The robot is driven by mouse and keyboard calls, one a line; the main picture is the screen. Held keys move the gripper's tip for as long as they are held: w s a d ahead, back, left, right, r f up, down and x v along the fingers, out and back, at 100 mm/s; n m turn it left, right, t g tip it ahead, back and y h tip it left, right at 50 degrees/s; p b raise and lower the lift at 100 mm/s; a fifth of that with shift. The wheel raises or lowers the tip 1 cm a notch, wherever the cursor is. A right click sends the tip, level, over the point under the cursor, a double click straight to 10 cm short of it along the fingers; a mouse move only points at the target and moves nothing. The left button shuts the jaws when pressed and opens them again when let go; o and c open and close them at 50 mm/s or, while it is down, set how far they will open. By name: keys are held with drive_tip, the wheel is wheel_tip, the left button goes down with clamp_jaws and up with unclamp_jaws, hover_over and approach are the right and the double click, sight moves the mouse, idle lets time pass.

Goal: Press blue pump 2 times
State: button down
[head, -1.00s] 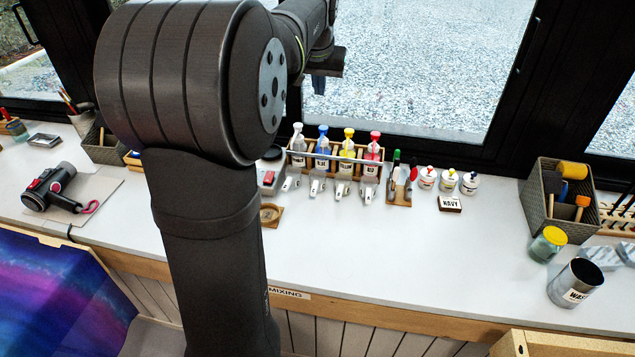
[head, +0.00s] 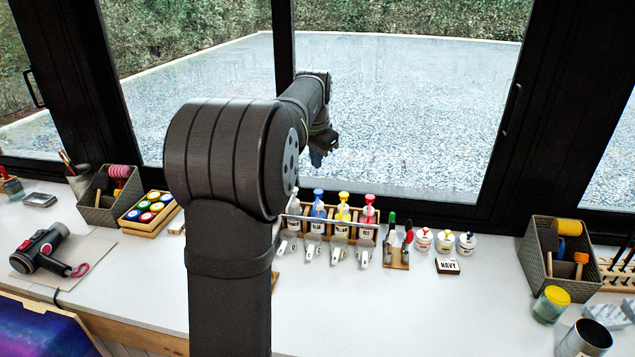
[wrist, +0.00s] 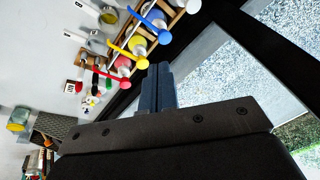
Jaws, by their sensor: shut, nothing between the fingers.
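The blue pump (head: 318,206) stands upright in a wooden rack on the counter, second from the left between a clear pump (head: 293,207) and a yellow pump (head: 342,211). In the wrist view, the blue pump's spout (wrist: 140,20) shows near the top, beside the yellow one (wrist: 124,43). My gripper (head: 317,158) is raised above the rack, apart from the pumps. In the wrist view its blue fingers (wrist: 158,82) are together and empty. In the head view my arm covers the area left of the rack.
A red pump (head: 368,214) stands at the rack's right end. Small scoops or cups lie in front of the rack. Markers (head: 398,245), small white jars (head: 445,241) and a NAVY block (head: 448,266) stand to the right. The window is behind; the front counter is clear.

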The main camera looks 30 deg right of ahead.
sight(318, 192)
drive_tip(key=w+d+f+m, duration=0.1)
drive_tip(key=f+m, duration=0.1)
drive_tip(key=m, duration=0.1)
drive_tip(key=w+d+f+m+g, duration=0.1)
drive_tip(key=f+m, duration=0.1)
drive_tip(key=m, duration=0.1)
drive_tip(key=w+d+f+m+y, duration=0.1)
drive_tip(key=f+m, duration=0.1)
drive_tip(key=m, duration=0.1)
drive_tip(key=shift+w+f, duration=0.25)
drive_tip(key=shift+w, duration=0.1)
drive_tip(key=shift+w+d+f+m+g, duration=0.15)
drive_tip(key=shift+f+m, duration=0.15)
drive_tip(key=shift+m, duration=0.2)
drive_tip(key=shift+w+d+f+m+g, duration=0.15)
drive_tip(key=shift+f+m, duration=0.15)
drive_tip(key=shift+m, duration=0.2)
drive_tip(key=shift+f, duration=0.2)
drive_tip(key=shift+f, duration=2.05)
drive_tip(key=shift+r, duration=1)
drive_tip(key=shift+f, duration=0.25)
